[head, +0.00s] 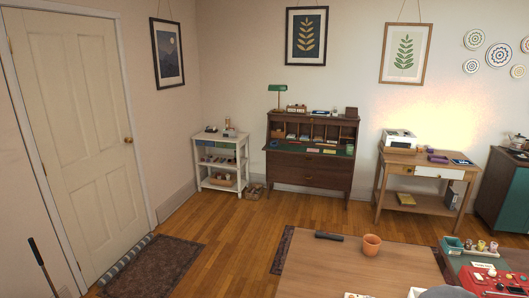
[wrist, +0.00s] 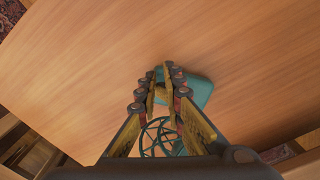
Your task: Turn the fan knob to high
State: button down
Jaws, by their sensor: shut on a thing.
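The teal fan (wrist: 200,92) is in the wrist view, its flat base on the wooden tabletop and its round wire cage (wrist: 160,138) nearer my wrist. My gripper (wrist: 160,82) reaches over the cage, with its fingertips at the left part of the base. The fingers are close together and shut on the knob. The knob itself is hidden between the fingertips, so its setting cannot be read. The fan is not clearly visible in the head view.
The wooden table (head: 335,262) carries a dark remote-like object (head: 329,236) and a terracotta pot (head: 372,244). A red device (head: 495,280) and a teal tray with small items (head: 470,250) stand at the right. The tabletop around the fan is clear.

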jog(key=shift+w+d, duration=0.2)
jog(key=shift+w, duration=0.1)
dwell(0.4)
jog(key=shift+w+a+p, duration=0.2)
jog(key=shift+a+p, duration=0.05)
jog(key=shift+p, duration=0.05)
dwell(0.7)
jog(key=shift+s+a, duration=0.2)
jog(key=shift+a, duration=0.15)
notch_tip(320, 180, up, 6)
jog(key=p, duration=0.4)
jog(key=shift+p, duration=0.3)
jog(key=shift+d, duration=0.15)
